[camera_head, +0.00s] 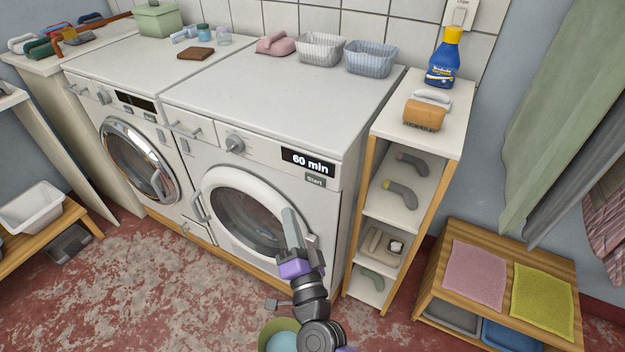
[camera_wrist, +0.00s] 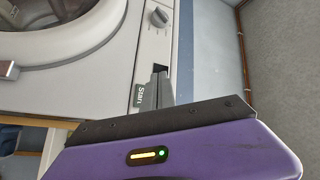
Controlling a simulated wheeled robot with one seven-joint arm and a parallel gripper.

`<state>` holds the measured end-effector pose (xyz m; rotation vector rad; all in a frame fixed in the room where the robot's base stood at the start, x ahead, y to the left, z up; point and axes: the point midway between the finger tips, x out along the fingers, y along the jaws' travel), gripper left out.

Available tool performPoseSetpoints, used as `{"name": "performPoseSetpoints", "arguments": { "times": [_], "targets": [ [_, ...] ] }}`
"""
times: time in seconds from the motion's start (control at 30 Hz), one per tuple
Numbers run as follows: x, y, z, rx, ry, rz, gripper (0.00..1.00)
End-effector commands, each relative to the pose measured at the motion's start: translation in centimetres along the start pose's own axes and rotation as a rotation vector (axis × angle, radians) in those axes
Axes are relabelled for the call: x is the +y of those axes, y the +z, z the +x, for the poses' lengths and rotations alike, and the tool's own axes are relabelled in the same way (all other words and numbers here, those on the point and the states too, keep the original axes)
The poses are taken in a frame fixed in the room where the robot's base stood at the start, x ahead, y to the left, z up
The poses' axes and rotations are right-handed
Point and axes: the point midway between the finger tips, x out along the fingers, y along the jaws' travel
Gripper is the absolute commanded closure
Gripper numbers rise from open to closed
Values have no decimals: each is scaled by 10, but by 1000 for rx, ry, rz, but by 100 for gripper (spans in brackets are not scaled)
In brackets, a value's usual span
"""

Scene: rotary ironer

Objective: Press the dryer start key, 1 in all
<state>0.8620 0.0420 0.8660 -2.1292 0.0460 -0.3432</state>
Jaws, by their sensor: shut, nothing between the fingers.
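The dryer (camera_head: 265,150) is the white machine on the right, its round door closed. Its display (camera_head: 307,163) reads "60 min". The dark green-grey start key (camera_head: 315,180), marked "Start", sits just below the display. My gripper (camera_head: 288,212) is shut and empty, its fingers pointing up in front of the dryer door, below and left of the key in the head view. In the wrist view the shut fingers (camera_wrist: 160,78) lie right beside the start key (camera_wrist: 138,95) and hide part of the panel. I cannot tell whether they touch the panel.
A grey dial (camera_head: 235,144) is on the dryer panel. The washer (camera_head: 130,140) stands to the left. A narrow shelf (camera_head: 375,206) with bottle and brushes stands close on the right. A wooden bench (camera_head: 500,235) with cloths is farther right.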

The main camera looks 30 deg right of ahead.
Motion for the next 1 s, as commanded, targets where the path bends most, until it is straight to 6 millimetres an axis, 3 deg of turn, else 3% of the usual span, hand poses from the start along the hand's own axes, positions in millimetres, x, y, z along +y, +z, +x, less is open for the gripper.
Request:
{"name": "performPoseSetpoints", "arguments": {
  "times": [0.37, 1.0],
  "targets": [
    [6, -4, 6, 0, -1, -1, 100],
    [42, -41, 57, 0, -2, -1, 100]
  ]
}}
